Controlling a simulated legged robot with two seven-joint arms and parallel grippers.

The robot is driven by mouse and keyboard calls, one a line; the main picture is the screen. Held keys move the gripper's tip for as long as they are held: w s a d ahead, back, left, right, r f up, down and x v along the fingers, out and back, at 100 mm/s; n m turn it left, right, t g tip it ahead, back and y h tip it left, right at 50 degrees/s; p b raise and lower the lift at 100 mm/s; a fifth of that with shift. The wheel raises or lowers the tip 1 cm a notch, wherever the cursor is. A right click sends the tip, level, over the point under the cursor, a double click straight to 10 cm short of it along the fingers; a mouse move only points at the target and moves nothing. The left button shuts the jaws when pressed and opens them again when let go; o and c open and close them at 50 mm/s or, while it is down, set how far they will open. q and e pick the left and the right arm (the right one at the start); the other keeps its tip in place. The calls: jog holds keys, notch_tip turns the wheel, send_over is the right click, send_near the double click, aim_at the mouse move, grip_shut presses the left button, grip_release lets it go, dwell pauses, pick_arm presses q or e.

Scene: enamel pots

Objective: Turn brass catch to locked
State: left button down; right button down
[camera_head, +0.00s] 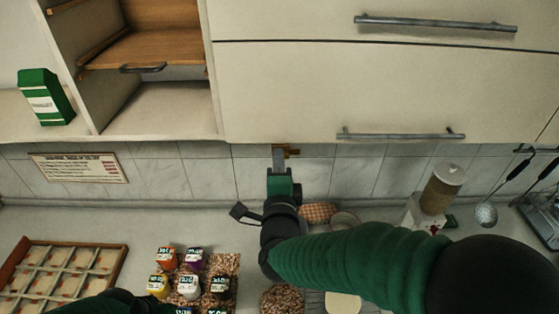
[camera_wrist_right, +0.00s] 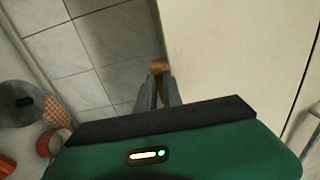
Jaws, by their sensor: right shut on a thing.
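The brass catch (camera_head: 291,152) is a small brownish piece at the lower edge of the closed cream cabinet (camera_head: 300,95). In the right wrist view the catch (camera_wrist_right: 159,66) shows between the fingertips, at the cabinet's edge against the tiles. My right gripper (camera_head: 279,156) reaches up to it and is shut on the catch; the fingers (camera_wrist_right: 159,78) hide part of it. Whether the catch stands locked cannot be told. My left gripper does not show clearly; only a dark part of my left arm is at the bottom left.
An open shelf (camera_head: 150,108) with a wooden board is at the upper left, beside a green carton (camera_head: 45,98). Below are several labelled jars (camera_head: 188,286), a wooden divided tray (camera_head: 112,262), a lidded canister (camera_head: 440,190) and a hanging ladle (camera_head: 486,213). Tiled wall lies behind my right gripper.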

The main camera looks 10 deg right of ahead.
jog(key=shift+d+f, duration=0.1)
jog(key=shift+d, duration=0.05)
jog(key=n, duration=0.6)
jog(key=n+b, duration=0.1)
jog(key=n, duration=0.4)
jog(key=n+b, duration=0.1)
jog(key=n, duration=0.5)
jog(key=shift+w+d+r+n, duration=0.1)
jog(key=shift+d+r+n, duration=0.1)
jog(key=shift+r+n, duration=0.15)
dwell(0.6)
jog(key=c, duration=1.5)
grip_release()
jog(key=shift+a+f, duration=0.1)
jog(key=shift+f, duration=0.05)
jog(key=shift+w+f+b, duration=0.15)
jog(key=shift+b, duration=0.15)
